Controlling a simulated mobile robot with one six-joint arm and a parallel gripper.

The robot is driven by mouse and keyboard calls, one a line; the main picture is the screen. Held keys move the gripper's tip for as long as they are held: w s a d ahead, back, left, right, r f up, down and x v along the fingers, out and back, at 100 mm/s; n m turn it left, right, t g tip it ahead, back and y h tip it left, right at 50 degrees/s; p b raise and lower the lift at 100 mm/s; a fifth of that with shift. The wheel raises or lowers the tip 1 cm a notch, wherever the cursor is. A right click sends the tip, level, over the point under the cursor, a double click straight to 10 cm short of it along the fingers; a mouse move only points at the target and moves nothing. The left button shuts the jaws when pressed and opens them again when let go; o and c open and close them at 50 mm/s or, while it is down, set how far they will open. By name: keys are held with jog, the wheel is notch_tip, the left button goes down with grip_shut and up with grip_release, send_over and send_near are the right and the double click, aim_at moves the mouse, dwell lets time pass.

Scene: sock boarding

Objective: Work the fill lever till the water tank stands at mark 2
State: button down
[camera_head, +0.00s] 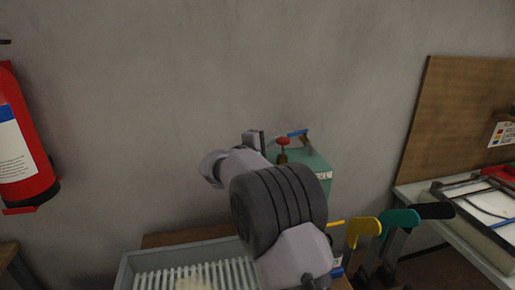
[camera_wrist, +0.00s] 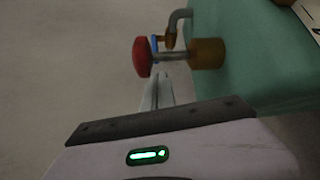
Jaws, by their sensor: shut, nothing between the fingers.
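The green water tank (camera_head: 316,180) stands against the wall, partly hidden behind my arm; its green body also shows in the wrist view (camera_wrist: 258,62). In the wrist view the red knob (camera_wrist: 142,57) sits on a rod from a brass fitting (camera_wrist: 207,53), beside a bent grey pipe (camera_wrist: 181,18). My gripper (camera_wrist: 160,92) is shut and empty, just below the red knob in that view. I cannot read a water level or mark.
A grey ribbed tray (camera_head: 125,275) lies in front. A side table (camera_head: 475,248) with a frame is at the right. A red fire extinguisher (camera_head: 20,140) hangs on the left wall.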

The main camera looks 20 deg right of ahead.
jog(key=f+p+v, duration=0.1)
jog(key=p+v, duration=0.1)
jog(key=v, duration=1.2)
jog(key=shift+r, duration=0.5)
